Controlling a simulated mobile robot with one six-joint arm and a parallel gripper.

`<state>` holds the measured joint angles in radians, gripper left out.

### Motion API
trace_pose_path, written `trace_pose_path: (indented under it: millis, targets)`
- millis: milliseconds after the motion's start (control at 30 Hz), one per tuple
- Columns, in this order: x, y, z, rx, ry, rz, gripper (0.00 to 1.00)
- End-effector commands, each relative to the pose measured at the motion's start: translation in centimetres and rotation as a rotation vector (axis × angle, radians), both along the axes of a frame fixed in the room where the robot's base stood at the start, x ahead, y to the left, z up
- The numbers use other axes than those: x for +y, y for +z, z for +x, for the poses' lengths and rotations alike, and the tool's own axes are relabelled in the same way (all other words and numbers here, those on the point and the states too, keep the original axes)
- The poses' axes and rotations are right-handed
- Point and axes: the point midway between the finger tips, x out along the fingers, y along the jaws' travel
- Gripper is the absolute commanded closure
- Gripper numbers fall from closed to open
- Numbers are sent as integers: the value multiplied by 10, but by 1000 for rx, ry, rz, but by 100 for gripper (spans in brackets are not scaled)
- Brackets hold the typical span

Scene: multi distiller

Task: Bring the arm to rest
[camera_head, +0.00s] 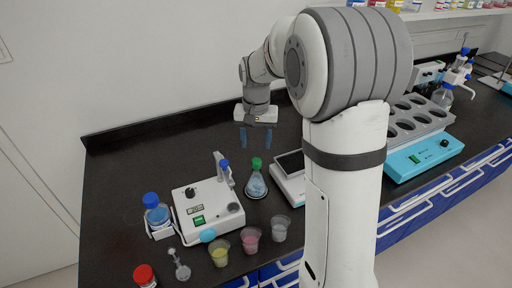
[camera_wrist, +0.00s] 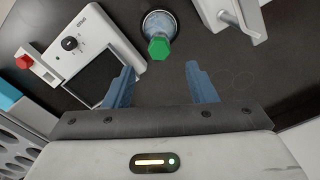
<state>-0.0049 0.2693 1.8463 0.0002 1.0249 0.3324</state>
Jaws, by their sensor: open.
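My gripper (camera_head: 256,137) hangs above the dark bench toward its back, pointing down, with its blue fingers apart and nothing between them. In the wrist view the two fingers of my gripper (camera_wrist: 160,88) are spread over bare bench. A conical flask with a green cap (camera_head: 256,178) stands upright on the bench, in front of and below my gripper; it also shows in the wrist view (camera_wrist: 159,30), beyond the fingertips and apart from them. My arm (camera_head: 345,150) crosses the middle of the head view and hides part of the bench behind it.
A balance (camera_head: 290,178) stands right of the flask, and a white stirrer device (camera_head: 207,208) left of it. A blue-capped bottle (camera_head: 157,212), several cups (camera_head: 250,240) and a red-capped bottle (camera_head: 145,276) stand at left and front. A multi-hole bath (camera_head: 425,150) stands at right.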

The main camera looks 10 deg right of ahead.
Motion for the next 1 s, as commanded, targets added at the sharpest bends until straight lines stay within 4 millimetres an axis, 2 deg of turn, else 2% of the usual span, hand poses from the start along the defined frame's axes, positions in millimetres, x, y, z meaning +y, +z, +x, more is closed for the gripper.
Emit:
trace_pose_path:
  millis: [433,567,667,800,1000]
  targets:
    - [0,1,-1,-1,1,0,49]
    - [0,10,-12,-16,15,0,49]
    - [-1,25,-34,-44,44,-1,49]
    - [-2,44,-77,-93,102,-5,49]
    - [-3,59,-141,-166,186,-16,49]
